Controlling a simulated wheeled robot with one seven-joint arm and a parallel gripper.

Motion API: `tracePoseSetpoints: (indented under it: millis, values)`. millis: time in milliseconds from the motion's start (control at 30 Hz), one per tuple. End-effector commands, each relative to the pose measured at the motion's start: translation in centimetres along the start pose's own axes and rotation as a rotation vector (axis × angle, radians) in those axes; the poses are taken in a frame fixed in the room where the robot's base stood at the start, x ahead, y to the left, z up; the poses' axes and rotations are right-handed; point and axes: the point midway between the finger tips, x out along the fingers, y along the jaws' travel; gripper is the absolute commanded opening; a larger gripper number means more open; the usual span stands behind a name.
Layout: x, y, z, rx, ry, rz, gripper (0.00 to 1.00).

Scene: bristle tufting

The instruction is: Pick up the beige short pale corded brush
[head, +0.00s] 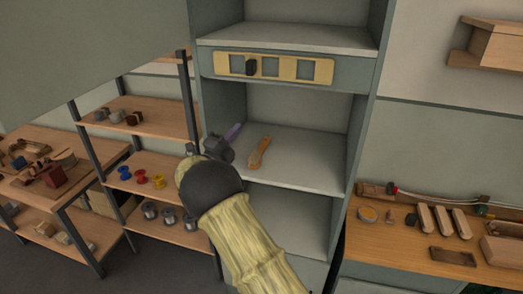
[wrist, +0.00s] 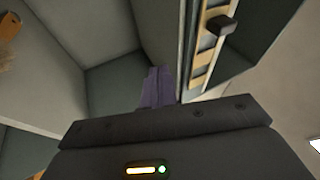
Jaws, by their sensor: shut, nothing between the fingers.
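A brush with an orange-tan handle (head: 260,151) lies on the middle shelf of the grey-green cabinet. In the wrist view only part of the brush (wrist: 9,27) shows, at the upper left edge, with pale beige bristles beside it. Any cord on it is too small to make out. My gripper (head: 237,128) is at the left side of the same shelf opening, left of the brush and apart from it. Its purple fingers look shut together and empty, and they also show in the wrist view (wrist: 155,75).
The cabinet's shelf (head: 310,165) is clear right of the brush. A yellow slotted strip (head: 273,69) with a dark block (head: 251,67) crosses above the opening. Cabinet side walls bound it. A rack with spools (head: 140,177) stands left, a cluttered workbench (head: 400,245) right.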

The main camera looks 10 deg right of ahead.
Motion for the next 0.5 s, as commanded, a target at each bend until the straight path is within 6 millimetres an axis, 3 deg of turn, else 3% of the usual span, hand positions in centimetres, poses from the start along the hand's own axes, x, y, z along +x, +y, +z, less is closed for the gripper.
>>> tracePoseSetpoints:
  millis: [267, 400, 500]
  values:
    - [1.7, 0.8, -0.5, -0.084, -0.096, 0.07, 0.0]
    - [3.1, 2.5, -1.4, -0.236, -0.273, 0.181, 0.0]
    - [3.0, 4.0, -2.6, -0.374, -0.439, 0.268, 0.0]
